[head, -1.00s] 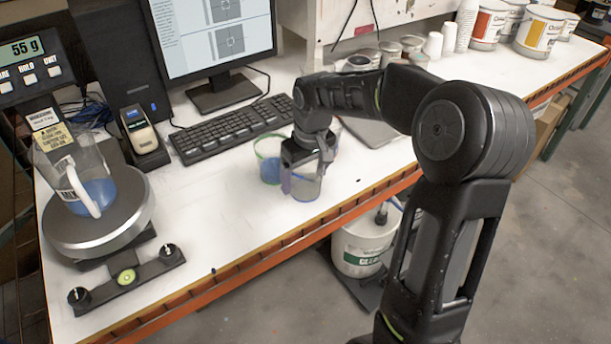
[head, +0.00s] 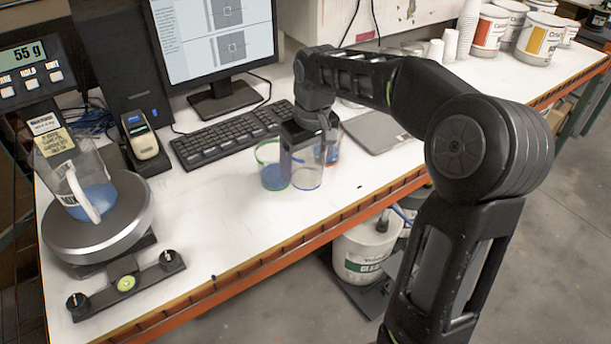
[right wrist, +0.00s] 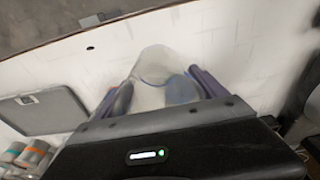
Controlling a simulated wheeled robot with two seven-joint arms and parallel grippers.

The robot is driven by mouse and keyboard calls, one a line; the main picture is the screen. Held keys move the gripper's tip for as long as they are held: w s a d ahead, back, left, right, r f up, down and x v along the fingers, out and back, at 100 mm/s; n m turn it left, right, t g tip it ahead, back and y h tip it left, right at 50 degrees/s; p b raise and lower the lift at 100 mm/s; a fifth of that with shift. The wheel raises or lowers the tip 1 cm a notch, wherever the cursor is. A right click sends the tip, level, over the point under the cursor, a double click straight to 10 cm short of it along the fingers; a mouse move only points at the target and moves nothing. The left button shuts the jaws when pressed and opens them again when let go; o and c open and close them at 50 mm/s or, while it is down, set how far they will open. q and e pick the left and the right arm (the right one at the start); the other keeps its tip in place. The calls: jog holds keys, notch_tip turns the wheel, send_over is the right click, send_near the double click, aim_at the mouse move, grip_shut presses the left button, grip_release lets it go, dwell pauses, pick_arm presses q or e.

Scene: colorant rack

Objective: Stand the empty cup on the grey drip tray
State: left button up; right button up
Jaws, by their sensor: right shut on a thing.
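My right gripper (head: 303,160) is shut on a clear empty cup (head: 308,177). In the right wrist view the cup (right wrist: 158,64) sits upright-looking between my purple fingers (right wrist: 160,88). The cup looks slightly above the white bench, though the gap is hard to judge. A flat grey rectangular plate, seemingly the drip tray (head: 384,138), lies to the right behind my arm, which hides part of it. My left gripper is not in view.
A green-rimmed cup with blue liquid (head: 271,172) stands close left of the held cup; another cup (head: 330,154) stands just behind right. A keyboard (head: 225,138) lies behind. A scale (head: 130,225) with a jug (head: 75,185) is at left. The bench's front edge is near.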

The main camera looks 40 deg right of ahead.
notch_tip(320, 180, up, 12)
jog(key=p, duration=0.2)
jog(key=shift+f, duration=0.1)
dwell(0.6)
